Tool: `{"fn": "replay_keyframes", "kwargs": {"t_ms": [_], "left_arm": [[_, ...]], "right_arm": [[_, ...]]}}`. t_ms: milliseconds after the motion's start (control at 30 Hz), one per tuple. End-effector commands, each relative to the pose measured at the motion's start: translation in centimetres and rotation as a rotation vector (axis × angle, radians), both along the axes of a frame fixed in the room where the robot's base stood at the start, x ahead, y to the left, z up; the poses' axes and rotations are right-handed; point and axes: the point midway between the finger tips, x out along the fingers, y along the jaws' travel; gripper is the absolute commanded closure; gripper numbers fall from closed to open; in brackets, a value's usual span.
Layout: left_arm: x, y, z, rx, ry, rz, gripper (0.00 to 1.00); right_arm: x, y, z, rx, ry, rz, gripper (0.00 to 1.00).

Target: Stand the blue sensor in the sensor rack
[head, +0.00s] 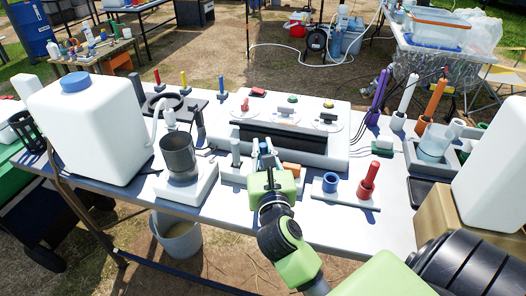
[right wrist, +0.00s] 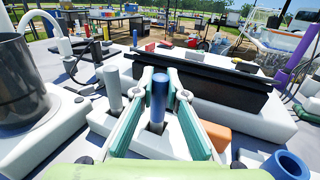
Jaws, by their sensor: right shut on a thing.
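My right gripper (head: 267,156) is shut on the blue sensor, and its two green fingers (right wrist: 160,84) press on it from both sides in the right wrist view. The blue sensor (right wrist: 158,98) is upright, with its lower end at a dark opening in the white sensor rack (right wrist: 100,122). I cannot tell whether that end is inside the opening or just above it. A grey sensor (right wrist: 113,90) stands in the rack to the left of the blue one. The rack also shows in the head view (head: 229,174), partly hidden by my gripper. My left gripper is out of view.
A grey cup (head: 178,157) on a white base stands left of the rack. An orange block (right wrist: 216,136) lies close on the right. A holder with a blue ring (head: 331,182) and a red tool (head: 368,181) is farther right. A white console (head: 325,115) stands behind.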

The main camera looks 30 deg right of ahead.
Motion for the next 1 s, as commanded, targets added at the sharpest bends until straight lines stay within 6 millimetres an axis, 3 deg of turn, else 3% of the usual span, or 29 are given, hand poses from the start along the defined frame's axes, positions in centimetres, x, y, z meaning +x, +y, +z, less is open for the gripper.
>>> {"fn": "replay_keyframes", "kwargs": {"t_ms": [433,467,500,1000], "left_arm": [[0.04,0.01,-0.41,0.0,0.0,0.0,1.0],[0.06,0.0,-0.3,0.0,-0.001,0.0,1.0],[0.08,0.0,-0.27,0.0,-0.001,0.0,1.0],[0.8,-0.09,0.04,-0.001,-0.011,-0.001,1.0]], "right_arm": [[-0.02,0.0,-0.82,-0.002,-0.001,0.0,1.0],[-0.02,0.0,-0.7,-0.001,-0.002,0.0,0.8],[-0.02,0.0,-0.68,-0.002,-0.001,0.0,0.71],[0.19,0.41,-0.35,0.0,-0.001,0.001,0.71]]}}
